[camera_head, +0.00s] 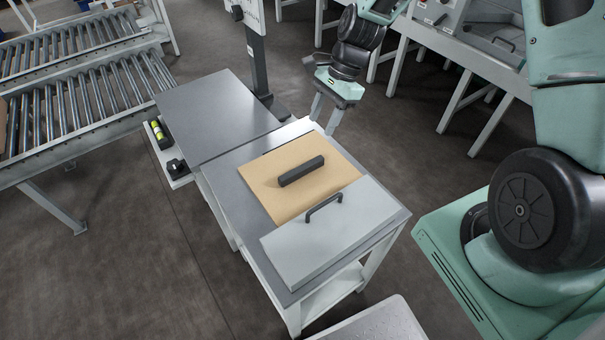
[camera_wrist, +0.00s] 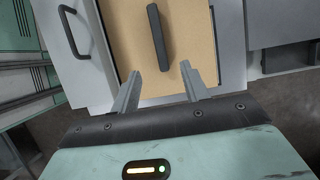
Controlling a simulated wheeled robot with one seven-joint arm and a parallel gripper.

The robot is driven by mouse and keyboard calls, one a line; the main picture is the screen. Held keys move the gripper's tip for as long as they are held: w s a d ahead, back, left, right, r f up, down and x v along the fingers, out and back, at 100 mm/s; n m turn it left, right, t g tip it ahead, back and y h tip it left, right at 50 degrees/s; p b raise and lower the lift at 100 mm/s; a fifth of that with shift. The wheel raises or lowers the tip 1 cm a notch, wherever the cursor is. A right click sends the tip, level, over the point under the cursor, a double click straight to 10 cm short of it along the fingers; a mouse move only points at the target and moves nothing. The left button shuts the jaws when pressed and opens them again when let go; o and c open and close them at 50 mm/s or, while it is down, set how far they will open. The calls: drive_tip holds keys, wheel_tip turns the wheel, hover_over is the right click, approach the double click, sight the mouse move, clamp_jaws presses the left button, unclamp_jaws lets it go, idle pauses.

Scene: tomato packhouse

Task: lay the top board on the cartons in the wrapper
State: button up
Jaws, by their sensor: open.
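A tan board (camera_head: 262,180) with a dark bar handle (camera_head: 301,171) lies flat on a grey-topped table (camera_head: 250,249). In the wrist view the tan board (camera_wrist: 185,75) and its bar handle (camera_wrist: 158,38) lie ahead of my gripper (camera_wrist: 160,72). My gripper, also in the head view (camera_head: 325,118), is open and empty at the table's far edge, with its fingers apart from the handle. I cannot tell for sure which board is the top board.
A light grey panel (camera_head: 325,235) with a loop handle (camera_head: 324,206) lies beside the tan board on the near side. A flat grey slab (camera_head: 217,115) adjoins the table at the left. Roller conveyors (camera_head: 80,100) stand at left, and benches (camera_head: 465,50) at the back right.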

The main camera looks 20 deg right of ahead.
hover_over(302, 167)
drive_tip(key=d, duration=0.3)
drive_tip(key=f, duration=0.8)
drive_tip(key=shift+w, duration=0.35)
drive_tip(key=shift+p+x, duration=0.45)
drive_tip(key=shift+x, duration=2.25)
drive_tip(key=shift+s+a+r, duration=0.1)
drive_tip(key=shift+s+a, duration=0.05)
drive_tip(key=shift+a, duration=0.05)
drive_tip(key=shift+c, duration=0.3)
clamp_jaws()
